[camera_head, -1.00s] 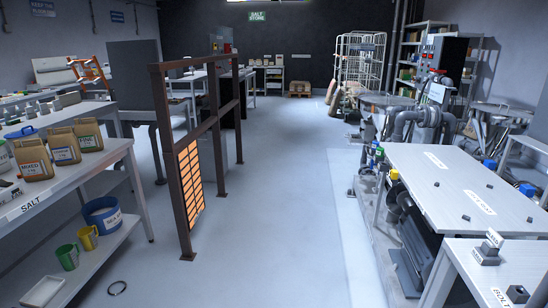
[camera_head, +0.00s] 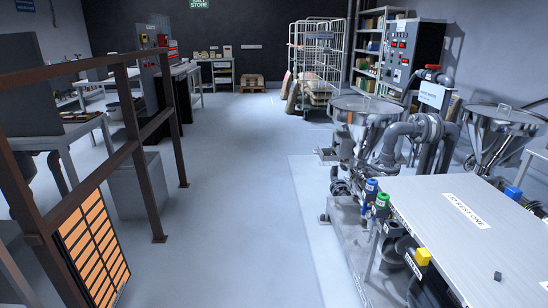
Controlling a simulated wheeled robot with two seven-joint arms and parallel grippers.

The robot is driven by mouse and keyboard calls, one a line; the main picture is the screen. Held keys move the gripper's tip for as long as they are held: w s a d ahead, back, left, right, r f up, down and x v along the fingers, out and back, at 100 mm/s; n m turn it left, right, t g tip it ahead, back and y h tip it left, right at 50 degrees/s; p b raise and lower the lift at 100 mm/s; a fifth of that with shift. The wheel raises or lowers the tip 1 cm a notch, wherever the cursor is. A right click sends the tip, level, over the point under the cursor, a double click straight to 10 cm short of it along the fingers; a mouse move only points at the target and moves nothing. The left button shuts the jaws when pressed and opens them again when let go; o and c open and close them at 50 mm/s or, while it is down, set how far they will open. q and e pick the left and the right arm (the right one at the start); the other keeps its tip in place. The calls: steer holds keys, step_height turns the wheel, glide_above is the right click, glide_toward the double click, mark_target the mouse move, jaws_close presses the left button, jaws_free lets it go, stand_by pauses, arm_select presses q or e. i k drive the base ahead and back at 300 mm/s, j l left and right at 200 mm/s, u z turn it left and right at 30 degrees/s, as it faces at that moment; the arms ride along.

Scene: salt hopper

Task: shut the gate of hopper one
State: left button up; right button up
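Two steel funnel-shaped hoppers stand at the right. The nearer-left hopper (camera_head: 366,108) has a wide round rim and sits above grey pipework. The other hopper (camera_head: 505,118) is farther right, near the wall. I cannot read which one is hopper one. No gate or its handle can be made out clearly on either hopper. Neither of my grippers is in view.
A long grey-topped table (camera_head: 440,205) fills the right foreground, with blue, green and yellow fittings along its left side. Brown railings (camera_head: 150,170) and an orange-slatted panel (camera_head: 92,250) stand at left. The middle floor (camera_head: 230,190) is clear. A wire cage trolley (camera_head: 317,60) stands behind.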

mark_target(325, 154)
steer(key=i+z, duration=0.25)
steer(key=i, duration=0.55)
steer(key=i+z, duration=0.25)
steer(key=i, duration=0.5)
